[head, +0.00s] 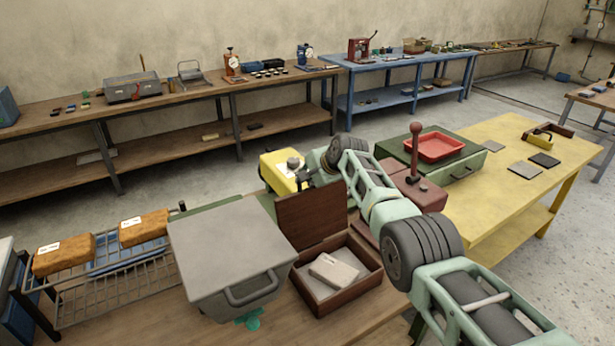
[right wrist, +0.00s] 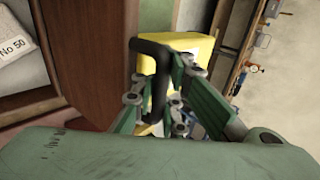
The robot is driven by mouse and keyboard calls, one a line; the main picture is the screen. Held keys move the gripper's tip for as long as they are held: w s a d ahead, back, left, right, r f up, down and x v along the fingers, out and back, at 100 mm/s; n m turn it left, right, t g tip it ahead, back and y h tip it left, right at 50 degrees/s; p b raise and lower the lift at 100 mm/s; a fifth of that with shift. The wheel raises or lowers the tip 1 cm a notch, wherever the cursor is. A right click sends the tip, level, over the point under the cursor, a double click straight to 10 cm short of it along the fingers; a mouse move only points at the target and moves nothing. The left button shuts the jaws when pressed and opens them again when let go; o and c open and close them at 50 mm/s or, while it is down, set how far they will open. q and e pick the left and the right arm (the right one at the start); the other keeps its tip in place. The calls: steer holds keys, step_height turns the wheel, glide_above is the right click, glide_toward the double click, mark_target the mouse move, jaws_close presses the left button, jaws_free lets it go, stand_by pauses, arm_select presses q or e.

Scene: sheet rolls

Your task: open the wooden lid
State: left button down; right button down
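The wooden lid (head: 311,216) stands upright at the back edge of its open wooden box (head: 342,298). Inside the box lies a pale labelled block (head: 334,271). In the right wrist view the lid (right wrist: 90,50) is the brown panel left of my fingers, with the block (right wrist: 18,55) at the far left. My right gripper (head: 308,174) is just behind the lid's top edge, beside a yellow device (head: 279,172). In the right wrist view a dark curved part crosses the fingers, so their opening and any contact are unclear. My left gripper is out of view.
A grey lidded case (head: 218,250) stands left of the wooden box. A wire rack (head: 115,285) with orange-brown packs is further left. A red lever press (head: 415,185) stands behind my right arm.

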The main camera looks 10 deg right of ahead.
steer(key=shift+w+d+r, duration=0.1)
steer(key=shift+w+r, duration=0.15)
steer(key=shift+r, duration=0.4)
steer(key=c, duration=1.8)
jaws_free()
steer(key=shift+s, duration=0.15)
steer(key=shift+s+f, duration=0.1)
steer(key=shift+f, duration=0.1)
steer(key=shift+v, duration=0.95)
steer(key=v, duration=1)
steer(key=shift+s, duration=0.1)
steer(key=shift+f, duration=0.1)
